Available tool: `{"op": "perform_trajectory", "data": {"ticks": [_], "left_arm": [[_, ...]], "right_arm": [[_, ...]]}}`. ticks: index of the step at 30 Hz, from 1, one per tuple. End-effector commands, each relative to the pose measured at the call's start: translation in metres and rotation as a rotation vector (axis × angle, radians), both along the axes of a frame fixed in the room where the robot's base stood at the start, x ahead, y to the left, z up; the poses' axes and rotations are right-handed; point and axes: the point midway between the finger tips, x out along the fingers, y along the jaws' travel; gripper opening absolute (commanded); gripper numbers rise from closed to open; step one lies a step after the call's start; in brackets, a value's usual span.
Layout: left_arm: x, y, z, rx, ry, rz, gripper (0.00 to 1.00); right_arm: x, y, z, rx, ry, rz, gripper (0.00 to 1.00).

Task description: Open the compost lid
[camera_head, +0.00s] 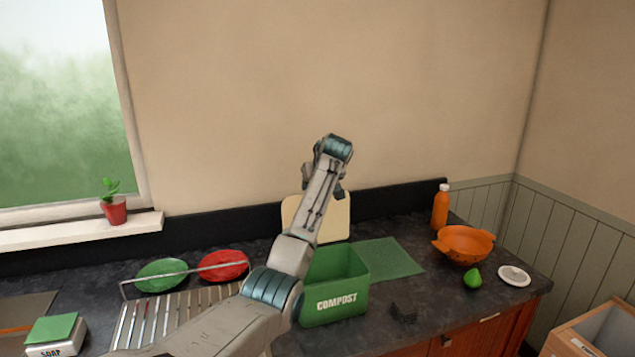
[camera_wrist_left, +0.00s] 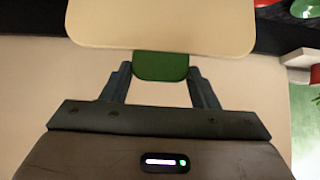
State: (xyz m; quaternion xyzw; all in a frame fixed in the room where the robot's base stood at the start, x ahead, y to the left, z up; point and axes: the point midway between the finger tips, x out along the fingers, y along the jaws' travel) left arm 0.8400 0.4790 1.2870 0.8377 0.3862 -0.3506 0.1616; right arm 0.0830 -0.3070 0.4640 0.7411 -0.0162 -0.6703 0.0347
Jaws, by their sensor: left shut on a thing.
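The green compost bin (camera_head: 335,306) stands on the dark counter, its top open and partly hidden by my left arm. A cream panel (camera_head: 335,220), which looks like its lid, stands upright behind the bin. It also shows in the left wrist view (camera_wrist_left: 160,22), with a green tab (camera_wrist_left: 160,66) at its edge. My left gripper (camera_head: 338,192) is at the panel's top. In the wrist view its fingers (camera_wrist_left: 160,82) sit on both sides of the green tab and are shut on it. Whether the panel joins the bin is hidden. My right gripper is not in view.
A dish rack (camera_head: 165,318) with green (camera_head: 160,275) and red (camera_head: 224,265) plates is left of the bin. A green mat (camera_head: 385,258) lies to its right. An orange bottle (camera_head: 440,207), orange colander (camera_head: 463,243) and green pear (camera_head: 473,279) stand farther right.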

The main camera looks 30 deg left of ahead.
Motion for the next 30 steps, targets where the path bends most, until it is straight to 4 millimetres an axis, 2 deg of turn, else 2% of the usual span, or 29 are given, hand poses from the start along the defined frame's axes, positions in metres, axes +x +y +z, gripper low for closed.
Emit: {"op": "perform_trajectory", "data": {"ticks": [10,11,14,23,30], "left_arm": [[0.000,0.001,0.002,0.000,-0.003,0.001,0.13],[0.000,0.001,0.002,0.000,-0.003,0.001,0.56],[0.000,0.000,0.002,-0.001,-0.002,0.001,0.76],[0.000,-0.001,0.001,-0.002,0.000,0.000,0.76],[-0.014,-0.018,0.018,-0.001,-0.006,-0.002,0.76]], "right_arm": [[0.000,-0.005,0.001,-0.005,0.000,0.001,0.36],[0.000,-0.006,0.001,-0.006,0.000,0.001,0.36],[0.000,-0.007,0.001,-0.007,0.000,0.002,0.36],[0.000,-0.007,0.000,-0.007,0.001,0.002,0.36],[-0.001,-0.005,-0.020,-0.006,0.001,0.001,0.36]]}}
